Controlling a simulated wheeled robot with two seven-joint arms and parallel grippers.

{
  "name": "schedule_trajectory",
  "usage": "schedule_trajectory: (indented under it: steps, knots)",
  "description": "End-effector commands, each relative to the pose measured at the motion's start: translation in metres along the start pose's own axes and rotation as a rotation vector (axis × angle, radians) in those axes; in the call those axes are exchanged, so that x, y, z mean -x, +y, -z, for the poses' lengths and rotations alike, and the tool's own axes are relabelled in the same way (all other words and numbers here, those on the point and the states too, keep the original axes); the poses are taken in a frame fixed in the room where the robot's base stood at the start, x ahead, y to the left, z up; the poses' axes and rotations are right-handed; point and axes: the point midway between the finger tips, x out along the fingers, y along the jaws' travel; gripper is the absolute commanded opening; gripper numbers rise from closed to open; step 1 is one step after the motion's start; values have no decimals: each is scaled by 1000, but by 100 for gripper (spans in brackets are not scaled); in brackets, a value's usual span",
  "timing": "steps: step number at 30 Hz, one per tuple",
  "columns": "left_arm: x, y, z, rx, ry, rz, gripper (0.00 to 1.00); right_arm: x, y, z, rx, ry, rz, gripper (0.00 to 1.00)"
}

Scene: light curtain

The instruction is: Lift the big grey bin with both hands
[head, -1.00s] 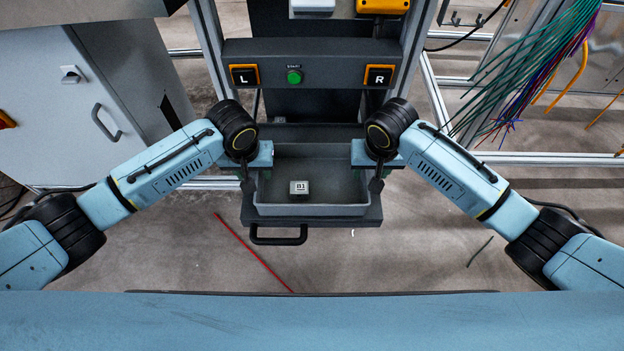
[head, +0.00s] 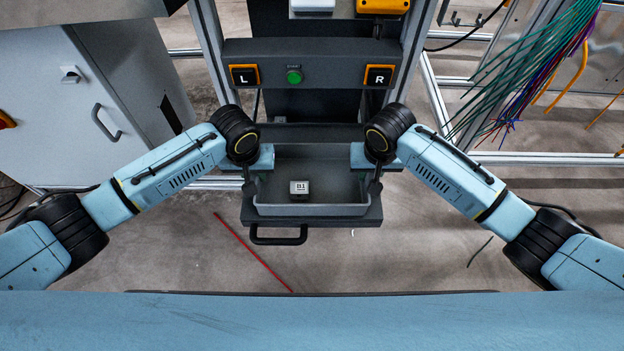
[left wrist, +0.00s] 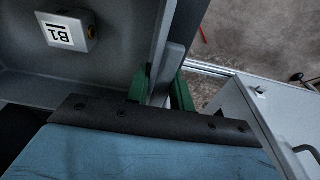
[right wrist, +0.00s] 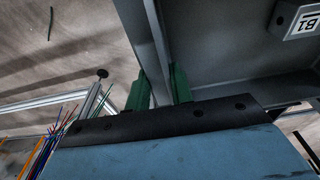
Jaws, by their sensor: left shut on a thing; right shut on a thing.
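The big grey bin (head: 312,209) sits in a dark drawer-like tray under the button panel. A small grey block marked B1 (head: 299,190) lies inside it. My left gripper (head: 250,185) is at the bin's left side wall; in the left wrist view its green fingers (left wrist: 160,88) are shut on that wall. My right gripper (head: 374,186) is at the right side wall; in the right wrist view its green fingers (right wrist: 163,88) straddle the wall and are shut on it. The fingertips are partly hidden in the head view.
A dark handle (head: 279,238) sticks out below the bin at the front. Above stands a panel with an L button (head: 244,75), a green button (head: 294,77) and an R button (head: 379,76). Metal posts flank it. Loose cables (head: 520,70) hang at the right.

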Motion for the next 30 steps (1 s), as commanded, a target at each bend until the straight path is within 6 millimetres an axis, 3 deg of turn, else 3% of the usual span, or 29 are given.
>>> schedule_trajectory:
  steps: [11, 24, 30]
  knots:
    - [7, 0, 2, 0, 1, 0, 0, 7, 0, 2, 0, 2, 1, 0]
    - [44, 0, 7, 0, 1, 0, 0, 44, 0, 7, 0, 2, 1, 0]
    - [51, 0, 8, 0, 1, 0, 0, 51, 0, 8, 0, 1, 1, 0]
